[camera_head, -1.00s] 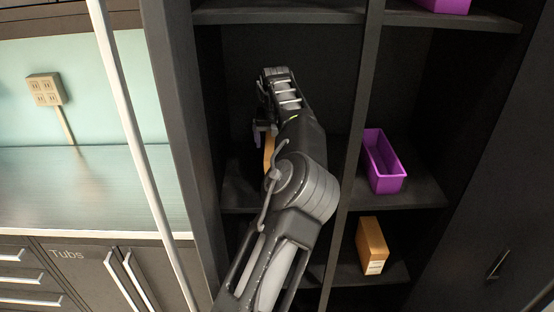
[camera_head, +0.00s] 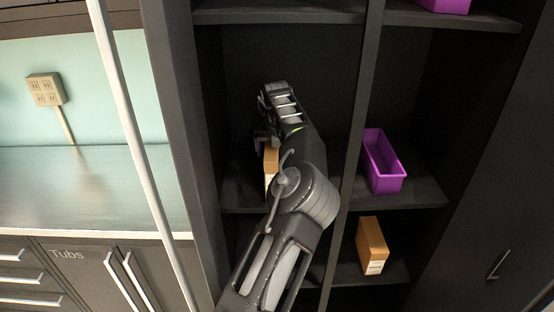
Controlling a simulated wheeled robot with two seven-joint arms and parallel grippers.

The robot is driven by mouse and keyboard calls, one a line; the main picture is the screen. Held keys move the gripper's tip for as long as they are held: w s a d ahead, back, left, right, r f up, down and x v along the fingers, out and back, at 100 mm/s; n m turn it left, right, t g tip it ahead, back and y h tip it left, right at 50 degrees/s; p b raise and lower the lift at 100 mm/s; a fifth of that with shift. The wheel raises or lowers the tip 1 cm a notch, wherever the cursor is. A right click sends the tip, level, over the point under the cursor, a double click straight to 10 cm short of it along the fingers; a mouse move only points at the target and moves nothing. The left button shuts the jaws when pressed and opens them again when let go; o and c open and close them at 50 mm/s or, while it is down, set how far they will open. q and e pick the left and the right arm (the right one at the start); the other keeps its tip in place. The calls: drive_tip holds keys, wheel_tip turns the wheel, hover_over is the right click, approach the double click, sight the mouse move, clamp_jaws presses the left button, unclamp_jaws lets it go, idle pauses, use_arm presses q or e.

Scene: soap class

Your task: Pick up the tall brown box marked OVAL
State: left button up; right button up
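A brown box (camera_head: 271,161) with a pale label stands on the middle shelf of the left bay. My arm hides much of it, and no marking can be read on it. My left arm comes in from the bottom and reaches into this bay. Its gripper (camera_head: 264,138) points down at the box's upper end. The fingers are mostly hidden, so I cannot tell whether they touch the box. My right gripper is out of view.
A purple bin (camera_head: 383,161) stands on the right bay's middle shelf, and another purple bin (camera_head: 444,5) is above. A dark upright divider (camera_head: 356,150) separates the bays. A counter (camera_head: 85,190) and a pale pole (camera_head: 131,125) are at left.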

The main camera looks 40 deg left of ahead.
use_arm(q)
drive_tip(key=shift+f, duration=0.25)
idle(0.4)
drive_tip(key=shift+c, duration=0.3)
clamp_jaws()
idle(0.7)
